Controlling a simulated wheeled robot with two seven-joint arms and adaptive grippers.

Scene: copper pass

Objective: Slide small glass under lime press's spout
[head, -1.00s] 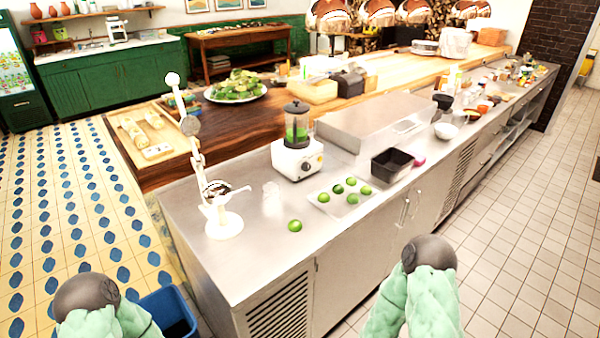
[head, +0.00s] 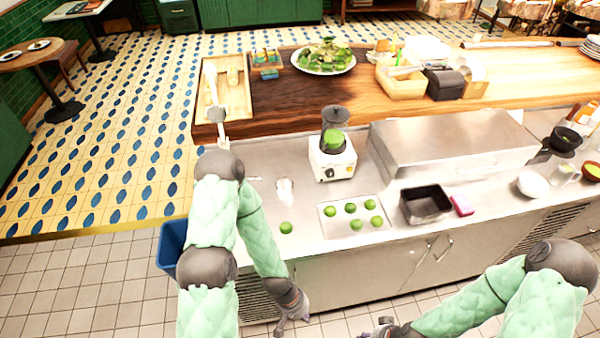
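The small glass (head: 284,188) stands clear and upright on the steel counter, left of the limes. The lime press is mostly hidden behind my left arm; only the upper end of its white lever (head: 216,114) shows, so its spout is hidden. My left gripper (head: 292,320) hangs low in front of the counter, below the glass and away from it. It looks open and empty. My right gripper (head: 378,331) is at the bottom edge, partly cut off, and touches nothing that I can see. Its fingers are too unclear to judge.
A blender (head: 332,158) stands behind the glass. A loose lime (head: 286,228) lies in front of the glass. A blue bin (head: 172,245) stands at the counter's left end.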

